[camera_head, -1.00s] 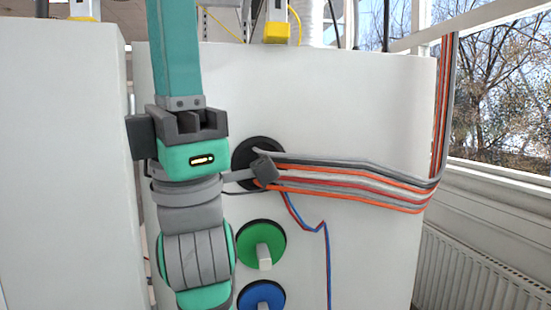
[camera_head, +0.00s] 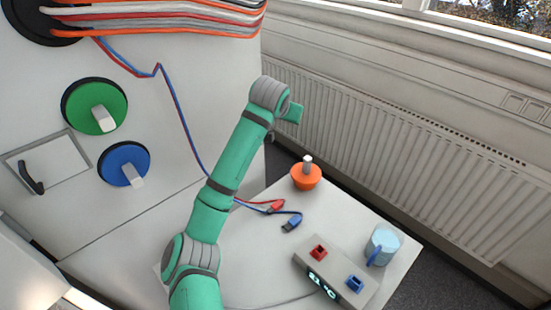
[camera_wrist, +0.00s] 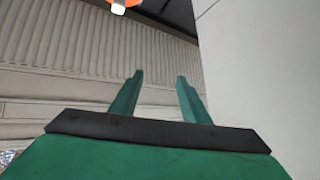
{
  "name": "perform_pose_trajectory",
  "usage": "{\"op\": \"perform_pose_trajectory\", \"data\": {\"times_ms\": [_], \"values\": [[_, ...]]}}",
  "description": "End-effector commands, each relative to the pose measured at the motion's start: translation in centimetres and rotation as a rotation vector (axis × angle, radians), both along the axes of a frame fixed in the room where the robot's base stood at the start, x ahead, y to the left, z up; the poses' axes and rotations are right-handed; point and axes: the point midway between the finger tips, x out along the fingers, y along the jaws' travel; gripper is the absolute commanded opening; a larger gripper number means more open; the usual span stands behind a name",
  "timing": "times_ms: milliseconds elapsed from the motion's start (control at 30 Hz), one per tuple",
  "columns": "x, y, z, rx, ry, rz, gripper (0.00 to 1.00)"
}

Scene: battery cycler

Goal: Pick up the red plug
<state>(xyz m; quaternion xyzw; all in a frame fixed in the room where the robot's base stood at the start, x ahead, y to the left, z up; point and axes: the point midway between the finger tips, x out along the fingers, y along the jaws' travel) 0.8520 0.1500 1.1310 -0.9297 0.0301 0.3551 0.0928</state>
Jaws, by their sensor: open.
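The red plug (camera_head: 277,206) lies on the low table (camera_head: 240,270) in the head view, at the end of a red cable. A blue plug (camera_head: 292,223) on a blue cable lies just beside it, nearer the camera. My gripper's fingers show in the wrist view (camera_wrist: 158,78), apart, with nothing between them. In the head view the end of my arm is raised above the table's far side, well above and apart from the red plug. The red plug does not show in the wrist view.
A grey box with a display (camera_head: 337,272) has a red socket (camera_head: 318,252) and a blue socket (camera_head: 355,283). A light blue mug (camera_head: 382,246) and an orange knob-like object (camera_head: 306,178) stand nearby. The white cabinet (camera_head: 150,30) is at left; a radiator (camera_head: 400,150) runs behind.

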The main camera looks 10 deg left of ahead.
Motion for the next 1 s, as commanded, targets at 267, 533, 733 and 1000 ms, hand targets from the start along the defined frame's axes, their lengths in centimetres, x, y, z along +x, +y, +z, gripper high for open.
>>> {"op": "perform_pose_trajectory", "data": {"times_ms": [267,533,733,1000], "values": [[-7.9,-0.6,-16.2,0.144,0.69,-0.288,0.42],[-10.6,-0.4,-19.9,0.154,0.841,-0.375,0.42],[-10.6,-0.5,-22.7,0.155,0.838,-0.372,0.42],[-10.6,-0.5,-24.6,0.155,0.835,-0.371,0.42]]}}
